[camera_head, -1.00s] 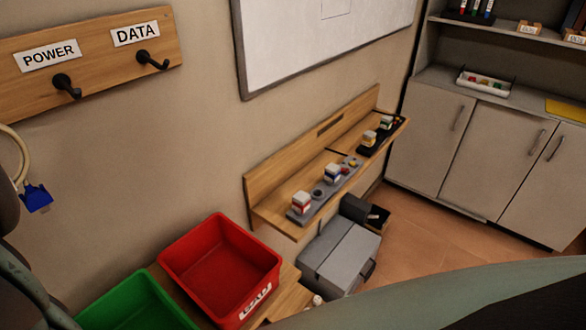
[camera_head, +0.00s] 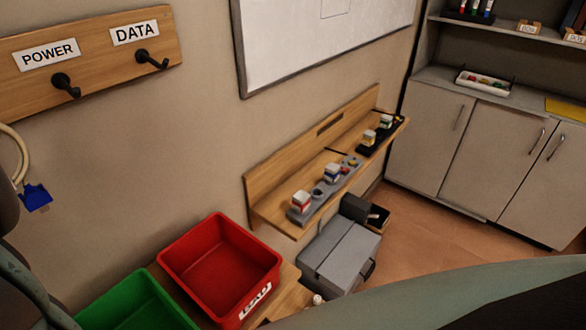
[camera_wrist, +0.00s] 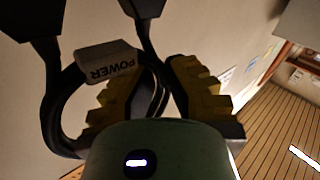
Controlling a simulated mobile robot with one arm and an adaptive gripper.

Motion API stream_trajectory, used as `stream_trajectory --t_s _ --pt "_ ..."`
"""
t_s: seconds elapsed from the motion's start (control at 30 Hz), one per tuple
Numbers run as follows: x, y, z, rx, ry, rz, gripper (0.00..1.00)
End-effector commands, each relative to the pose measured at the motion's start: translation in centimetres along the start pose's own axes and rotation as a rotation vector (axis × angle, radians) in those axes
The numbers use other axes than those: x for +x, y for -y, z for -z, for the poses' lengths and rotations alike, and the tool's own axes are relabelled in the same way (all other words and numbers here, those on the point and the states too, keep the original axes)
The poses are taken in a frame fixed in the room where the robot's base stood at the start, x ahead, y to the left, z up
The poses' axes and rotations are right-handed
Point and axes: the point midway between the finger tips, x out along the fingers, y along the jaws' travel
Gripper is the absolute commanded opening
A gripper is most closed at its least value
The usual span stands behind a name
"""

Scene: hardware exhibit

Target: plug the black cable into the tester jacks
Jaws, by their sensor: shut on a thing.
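In the wrist view, a black cable (camera_wrist: 52,105) with a white tag (camera_wrist: 107,62) reading POWER hangs in loops at my gripper (camera_wrist: 155,88). The gripper's yellow stepped pads are shut on the cable. Two black ends of the cable show at the top, one at the upper left (camera_wrist: 30,20) and one at the top middle (camera_wrist: 143,7). The exact grip point is partly hidden by the gripper's own body. The gripper and black cable do not show in the head view. I cannot make out the tester jacks in either view.
A hook board (camera_head: 100,62) reads POWER and DATA; both hooks are bare. A pale cable with a blue connector (camera_head: 36,197) hangs at left. Red (camera_head: 190,257) and green bins (camera_head: 105,305) stand below. A wooden shelf (camera_head: 262,207) holds small blocks. Open floor (camera_head: 430,235) lies before cabinets.

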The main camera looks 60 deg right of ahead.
Motion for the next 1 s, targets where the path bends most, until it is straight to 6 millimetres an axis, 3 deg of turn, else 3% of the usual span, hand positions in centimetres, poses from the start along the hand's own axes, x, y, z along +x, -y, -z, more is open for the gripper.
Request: stream_trajectory --t_s 0.03,0.27,0.8,1.0 --pt "-0.3 0.1 -1.4 -0.001 0.027 0.009 0.00" --pt "-0.4 0.0 -1.3 -0.001 0.030 0.010 0.00" --pt "-0.1 -0.6 2.2 -0.001 0.011 0.001 0.00" --pt "-0.1 -0.7 2.5 -0.001 0.008 0.000 0.00"
